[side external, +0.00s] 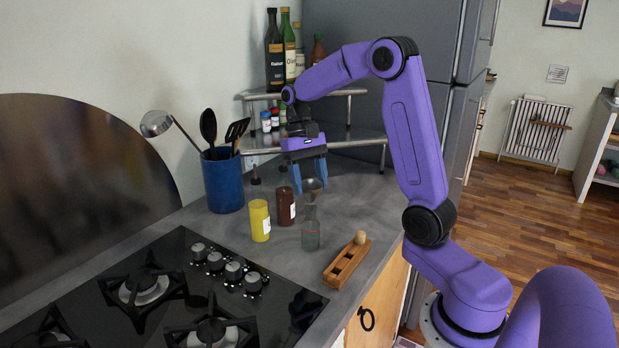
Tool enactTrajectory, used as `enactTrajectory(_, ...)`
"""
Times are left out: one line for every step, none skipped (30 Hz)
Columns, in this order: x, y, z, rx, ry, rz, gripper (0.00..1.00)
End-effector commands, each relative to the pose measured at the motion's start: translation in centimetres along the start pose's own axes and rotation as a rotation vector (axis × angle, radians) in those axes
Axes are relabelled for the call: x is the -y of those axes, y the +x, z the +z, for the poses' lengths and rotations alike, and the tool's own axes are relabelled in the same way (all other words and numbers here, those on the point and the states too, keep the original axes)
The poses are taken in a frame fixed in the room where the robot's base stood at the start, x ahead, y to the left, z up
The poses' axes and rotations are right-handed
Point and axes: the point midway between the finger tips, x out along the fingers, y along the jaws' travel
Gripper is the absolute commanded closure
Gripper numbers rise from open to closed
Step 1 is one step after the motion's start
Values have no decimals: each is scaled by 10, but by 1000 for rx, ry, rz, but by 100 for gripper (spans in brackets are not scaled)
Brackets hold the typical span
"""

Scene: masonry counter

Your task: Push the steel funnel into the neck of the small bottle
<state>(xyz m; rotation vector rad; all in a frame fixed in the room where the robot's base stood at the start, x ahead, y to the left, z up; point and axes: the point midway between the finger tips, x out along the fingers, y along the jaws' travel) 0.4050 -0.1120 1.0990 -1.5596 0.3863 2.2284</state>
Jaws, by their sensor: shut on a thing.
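The small clear glass bottle (311,236) stands upright on the grey counter, right of a dark red bottle. My gripper (311,184) is above it, pointing down, with its blue fingers shut on the steel funnel (313,186). The funnel is small and partly hidden by the fingers. Its narrow end points down at the bottle's neck. I cannot tell from this view whether the spout's tip is inside the neck or just above it.
A yellow bottle (260,220) and a dark red bottle (285,205) stand close on the left. A wooden holder (347,264) lies front right. A blue utensil crock (223,182), a corner shelf (350,137) and a gas hob (180,300) surround the spot.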

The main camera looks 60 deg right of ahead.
Motion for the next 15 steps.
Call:
enactTrajectory(0, 1, 0, 1, 0, 0, 82)
enactTrajectory(0, 2, 0, 1, 0, 0, 82)
enactTrajectory(0, 3, -1, 1, 0, 0, 82)
enactTrajectory(0, 3, -1, 2, 0, 0, 82)
enactTrajectory(0, 4, -1, 2, 0, 0, 82)
enactTrajectory(0, 5, -1, 2, 0, 0, 82)
enactTrajectory(0, 5, -2, 2, 0, 0, 82)
enactTrajectory(0, 6, -2, 2, 0, 0, 82)
enactTrajectory(0, 7, -2, 1, 0, 0, 82)
enactTrajectory(0, 7, -2, 1, 0, 0, 82)
enactTrajectory(0, 8, -3, 1, 0, 0, 82)
enactTrajectory(0, 9, -3, 1, 0, 0, 82)
enactTrajectory(0, 9, -3, 1, 0, 0, 82)
enactTrajectory(0, 10, -3, 1, 0, 0, 82)
enactTrajectory(0, 11, -4, 1, 0, 0, 82)
